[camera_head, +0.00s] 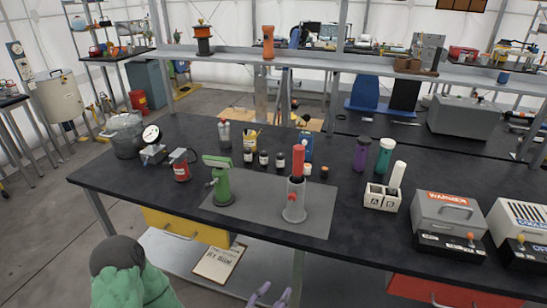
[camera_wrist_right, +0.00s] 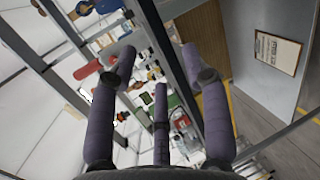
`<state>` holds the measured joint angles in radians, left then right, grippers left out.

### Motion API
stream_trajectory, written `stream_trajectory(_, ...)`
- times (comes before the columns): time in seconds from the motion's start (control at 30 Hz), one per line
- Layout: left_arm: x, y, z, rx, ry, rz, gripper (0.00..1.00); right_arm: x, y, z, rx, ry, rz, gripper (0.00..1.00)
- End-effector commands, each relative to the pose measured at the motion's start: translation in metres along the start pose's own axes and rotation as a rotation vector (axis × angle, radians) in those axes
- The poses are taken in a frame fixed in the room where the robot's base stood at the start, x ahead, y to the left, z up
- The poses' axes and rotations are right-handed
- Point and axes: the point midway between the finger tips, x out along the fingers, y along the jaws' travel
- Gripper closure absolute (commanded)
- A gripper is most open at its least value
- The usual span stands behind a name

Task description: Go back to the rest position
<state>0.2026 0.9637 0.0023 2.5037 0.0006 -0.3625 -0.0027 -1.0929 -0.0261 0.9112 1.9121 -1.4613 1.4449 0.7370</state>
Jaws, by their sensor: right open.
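My right gripper (camera_head: 268,296) shows only as purple fingertips at the bottom edge of the head view, in front of and below the table's front edge. In the right wrist view its purple fingers (camera_wrist_right: 160,115) are spread apart with nothing held between them. The gripper is clear of the black table (camera_head: 130,182). My left gripper is not in view. On a grey mat (camera_head: 262,222) stand a green device (camera_head: 222,187) and a grey cylinder stand (camera_head: 295,200) with a red tube (camera_head: 299,160) upright at its top.
Several small bottles (camera_head: 263,158) stand behind the mat. A white A/B holder (camera_head: 381,197) and a grey warning box (camera_head: 448,212) stand to the right. A yellow drawer (camera_head: 185,228) and a lower shelf with a clipboard (camera_head: 219,262) lie under the table.

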Motion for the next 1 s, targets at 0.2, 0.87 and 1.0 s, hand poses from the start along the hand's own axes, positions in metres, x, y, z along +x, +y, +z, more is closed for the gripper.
stream_trajectory(0.2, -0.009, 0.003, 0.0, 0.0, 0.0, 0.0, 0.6, 0.033, -0.069, 0.025, -0.077, -0.094, -0.321, 0.52)
stream_trajectory(0.87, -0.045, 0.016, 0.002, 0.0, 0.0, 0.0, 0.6, -0.007, -0.279, 0.05, 0.629, -0.329, -1.586, 0.52)
stream_trajectory(1.0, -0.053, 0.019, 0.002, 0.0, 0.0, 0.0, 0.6, 0.011, -0.29, 0.043, 0.944, -0.39, -1.622, 0.52)
